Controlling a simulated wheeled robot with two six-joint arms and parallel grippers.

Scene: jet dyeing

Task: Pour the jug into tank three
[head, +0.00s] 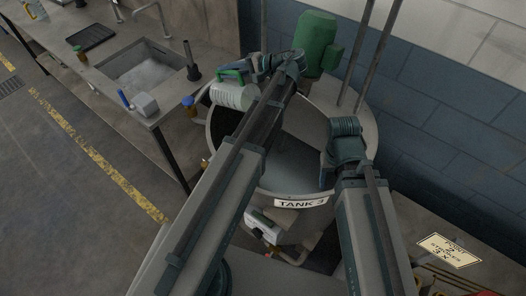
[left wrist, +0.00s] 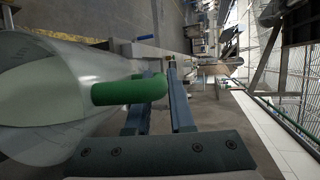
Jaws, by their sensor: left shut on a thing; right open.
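A pale jug (head: 235,97) with a green handle (head: 230,74) is held up at the left rim of the tank. Its body fills the left of the left wrist view (left wrist: 60,115). My left gripper (head: 250,70) is shut on the handle, which shows at its fingers in the left wrist view (left wrist: 128,91). No liquid stream is visible, and I cannot tell the jug's exact tilt. The round grey tank three (head: 289,183), with an open top, bears a "TANK 3" label (head: 300,203). My right gripper (head: 327,175) is open and empty above the tank's front right side.
A green motor (head: 317,42) stands at the back of the tank, beside upright pipes (head: 374,50). A sink bench (head: 190,88) with a blue-handled item (head: 143,103) is at the left. A sign (head: 449,250) lies at the lower right. The floor at left is clear.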

